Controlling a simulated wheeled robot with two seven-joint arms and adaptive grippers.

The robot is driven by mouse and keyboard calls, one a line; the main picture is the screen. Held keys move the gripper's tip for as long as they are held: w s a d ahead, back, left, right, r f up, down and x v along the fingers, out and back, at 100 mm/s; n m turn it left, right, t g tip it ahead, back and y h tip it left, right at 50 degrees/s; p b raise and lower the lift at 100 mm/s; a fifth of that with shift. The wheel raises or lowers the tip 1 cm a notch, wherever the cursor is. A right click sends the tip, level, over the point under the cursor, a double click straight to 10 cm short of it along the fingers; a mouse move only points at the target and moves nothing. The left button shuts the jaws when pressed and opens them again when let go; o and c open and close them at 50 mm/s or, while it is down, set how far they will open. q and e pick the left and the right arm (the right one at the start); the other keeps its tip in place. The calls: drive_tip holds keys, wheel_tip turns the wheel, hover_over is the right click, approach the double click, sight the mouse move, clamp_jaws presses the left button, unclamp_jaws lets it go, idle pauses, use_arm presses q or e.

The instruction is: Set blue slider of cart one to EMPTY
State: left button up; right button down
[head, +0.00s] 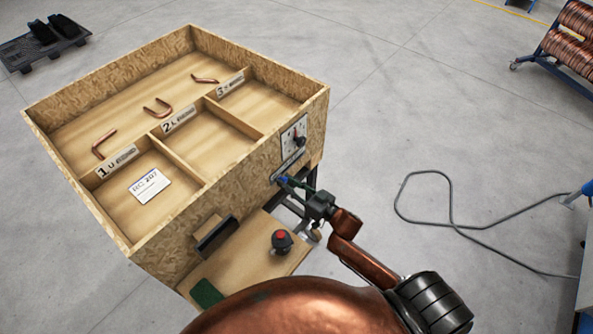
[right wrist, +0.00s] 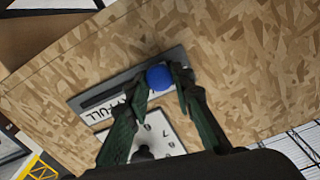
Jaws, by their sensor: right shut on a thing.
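Cart one is a chipboard box cart (head: 165,215) with several compartments. A slider plate (head: 290,165) sits on its right-hand side wall, and it also shows in the right wrist view (right wrist: 92,113). The word FULL can be read on the plate; other lettering is partly hidden by a finger. The blue slider knob (right wrist: 159,77) is at the right end of the visible slot in the right wrist view. My right gripper (head: 286,181) reaches it from the right, and its two green fingers (right wrist: 162,78) are closed around the knob. My left gripper is out of view.
A dial panel with a black knob (head: 299,141) is just above the slider plate. A lower shelf (head: 228,273) carries a red-topped button (head: 281,241). A cable (head: 450,205) lies on the floor at right. A copper coil rack (head: 572,45) stands at upper right.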

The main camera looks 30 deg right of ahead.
drive_tip(key=shift+s+a+f, duration=0.1)
drive_tip(key=shift+a, duration=0.1)
drive_tip(key=c, duration=1.7)
unclamp_jaws()
drive_tip(key=shift+o, duration=0.2)
drive_tip(key=v, duration=1.2)
drive_tip(key=shift+d, duration=0.1)
